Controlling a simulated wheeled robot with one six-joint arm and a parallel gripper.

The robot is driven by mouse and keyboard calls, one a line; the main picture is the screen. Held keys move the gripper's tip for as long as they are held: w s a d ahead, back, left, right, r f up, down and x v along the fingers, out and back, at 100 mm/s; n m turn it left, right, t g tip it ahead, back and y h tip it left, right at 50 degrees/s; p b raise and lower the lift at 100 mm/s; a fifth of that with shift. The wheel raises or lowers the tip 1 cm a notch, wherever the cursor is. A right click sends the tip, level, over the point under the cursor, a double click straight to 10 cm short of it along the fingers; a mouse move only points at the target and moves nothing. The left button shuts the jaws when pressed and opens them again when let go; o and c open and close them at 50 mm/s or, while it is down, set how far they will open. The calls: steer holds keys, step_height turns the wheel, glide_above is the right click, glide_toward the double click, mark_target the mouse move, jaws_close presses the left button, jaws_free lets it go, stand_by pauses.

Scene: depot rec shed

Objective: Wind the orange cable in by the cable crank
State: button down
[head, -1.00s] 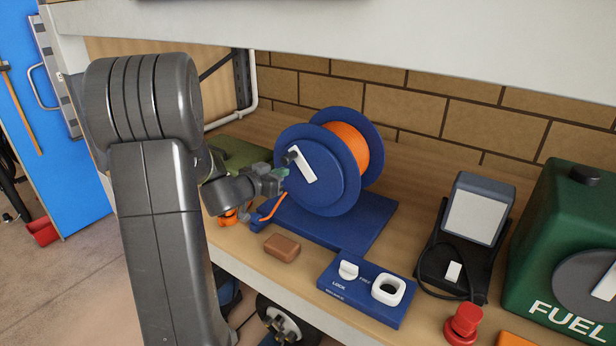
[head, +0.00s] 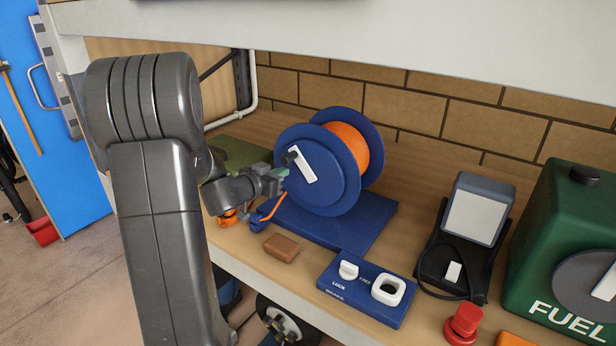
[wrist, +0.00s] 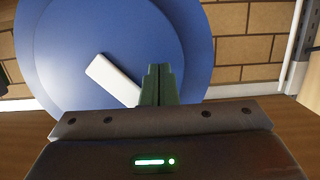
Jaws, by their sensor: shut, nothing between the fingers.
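A blue cable reel (head: 317,181) stands on a blue base on the shelf, with orange cable (head: 349,148) wound on its drum. A length of orange cable (head: 273,207) runs down at the reel's lower left. The white cable crank (head: 302,165) is on the reel's near face, with a dark knob at its upper left end. My gripper (head: 284,172) is at the left of the reel face, close to the crank. In the wrist view its green fingers (wrist: 158,84) are shut and empty, in front of the crank arm (wrist: 114,80). Whether they touch the crank is unclear.
A blue brake panel (head: 365,292) with a white LOCK/FREE knob (head: 348,270) is in front of the reel. A brown block (head: 281,247) lies left of it. A lamp (head: 470,220), red button (head: 463,322) and green fuel can (head: 570,240) stand right. A shelf (head: 400,40) hangs above.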

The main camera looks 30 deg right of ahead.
mark_target(283, 161)
step_height(283, 161, up, 2)
steer(key=shift+s+r+p, duration=0.1)
steer(key=shift+s+p, duration=0.05)
steer(key=shift+p, duration=0.9)
steer(key=shift+d, duration=0.1)
steer(key=shift+s+d+r, duration=0.1)
steer(key=shift+s+r, duration=0.15)
steer(key=shift+r, duration=0.3)
steer(key=shift+s+d+r, duration=0.1)
steer(key=shift+s+r, duration=0.15)
steer(key=shift+r, duration=0.25)
steer(key=shift+w, duration=0.1)
